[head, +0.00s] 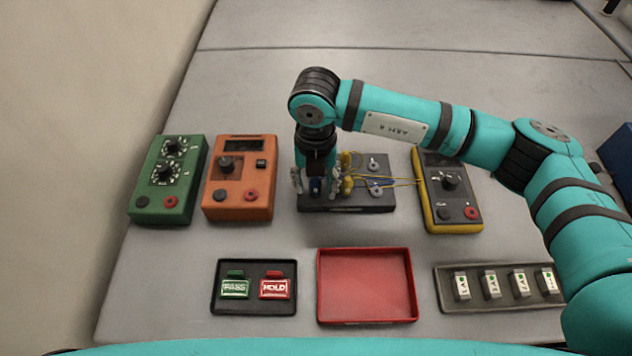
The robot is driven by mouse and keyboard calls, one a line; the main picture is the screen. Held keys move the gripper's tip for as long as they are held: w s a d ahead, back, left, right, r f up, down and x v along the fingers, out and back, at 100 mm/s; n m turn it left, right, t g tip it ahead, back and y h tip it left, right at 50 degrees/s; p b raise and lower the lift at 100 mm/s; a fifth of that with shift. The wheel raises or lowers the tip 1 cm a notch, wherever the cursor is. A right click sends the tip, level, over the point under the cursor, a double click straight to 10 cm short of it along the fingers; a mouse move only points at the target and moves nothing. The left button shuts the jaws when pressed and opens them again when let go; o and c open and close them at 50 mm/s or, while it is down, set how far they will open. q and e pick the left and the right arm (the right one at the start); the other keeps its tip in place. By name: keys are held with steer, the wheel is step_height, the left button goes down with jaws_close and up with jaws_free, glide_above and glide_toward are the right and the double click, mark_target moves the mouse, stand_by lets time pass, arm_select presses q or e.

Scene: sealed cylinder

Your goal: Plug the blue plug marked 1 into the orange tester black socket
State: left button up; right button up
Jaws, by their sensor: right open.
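The orange tester (238,180) stands left of centre, with a black socket (222,195) and a red socket (249,195) near its front edge. My right gripper (315,188) points down over the left end of a black block (350,209). Its fingers are open on either side of a small dark blue piece, which looks like the blue plug (316,186). The gripper covers part of this piece, and no number can be read on it. I cannot tell whether the fingers touch it. My left gripper is not in view.
Yellow plugs (347,185) and thin yellow wires lie right of the gripper, towards a yellow-edged meter (448,190). A green tester (168,180) stands at the far left. A tag tray (217,307), a red tray (366,290) and a grey rack (500,304) lie in front.

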steer(key=shift+f+b, duration=0.1)
steer(key=shift+b, duration=0.25)
stand_by(0.3)
jaws_close()
stand_by(0.4)
steer(key=shift+r+p, duration=1.2)
steer(key=shift+r, duration=1.9)
